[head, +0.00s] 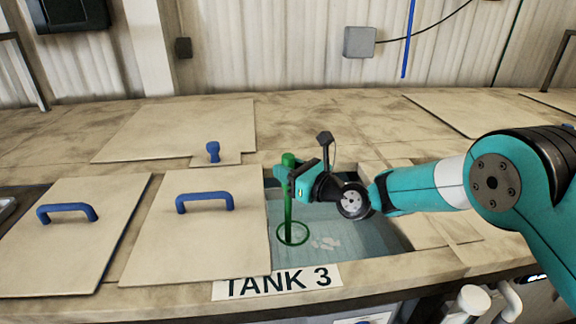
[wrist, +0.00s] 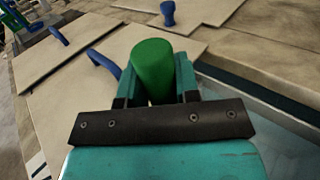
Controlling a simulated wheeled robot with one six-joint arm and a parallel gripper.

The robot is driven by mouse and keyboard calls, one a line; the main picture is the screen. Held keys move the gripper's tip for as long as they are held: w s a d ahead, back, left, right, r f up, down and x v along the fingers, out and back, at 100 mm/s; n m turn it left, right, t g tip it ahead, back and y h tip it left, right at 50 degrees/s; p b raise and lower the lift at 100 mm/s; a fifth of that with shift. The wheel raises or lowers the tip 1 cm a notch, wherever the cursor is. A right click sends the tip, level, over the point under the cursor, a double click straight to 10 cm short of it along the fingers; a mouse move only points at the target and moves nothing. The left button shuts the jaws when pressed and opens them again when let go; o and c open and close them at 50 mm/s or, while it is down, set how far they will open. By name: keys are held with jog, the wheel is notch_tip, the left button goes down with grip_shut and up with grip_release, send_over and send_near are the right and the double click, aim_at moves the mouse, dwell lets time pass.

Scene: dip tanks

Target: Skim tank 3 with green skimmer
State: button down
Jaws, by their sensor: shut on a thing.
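The green skimmer (head: 288,205) stands upright in the opening of tank 3 (head: 340,231), with its ring at the bottom low in the tank, at or in the water. My gripper (head: 295,178) is shut on the top of the skimmer's handle, which also shows between the jaws in the wrist view (wrist: 153,70). Pale flecks (head: 325,243) lie in the water just right of the ring. The TANK 3 label (head: 277,282) is on the front edge below the opening. The ring's exact depth is hard to tell.
A lid with a blue handle (head: 190,240) lies at the left edge of the opening, and another lid (head: 75,250) lies further left. A small lid with a blue knob (head: 213,152) is behind. Flat panels (head: 440,215) lie to the right.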

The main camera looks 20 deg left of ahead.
jog(key=shift+w+d+b, duration=0.85)
jog(key=shift+w+d, duration=0.65)
jog(key=shift+d, duration=6.05)
jog(key=s+a+p, duration=0.3)
jog(key=s+a, duration=0.6)
jog(key=s, duration=0.4)
jog(key=shift+s+a, duration=0.15)
jog(key=shift+a, duration=0.15)
jog(key=shift+r, duration=0.1)
notch_tip(320, 180, up, 15)
jog(key=p, duration=1.1)
jog(key=shift+p, duration=0.35)
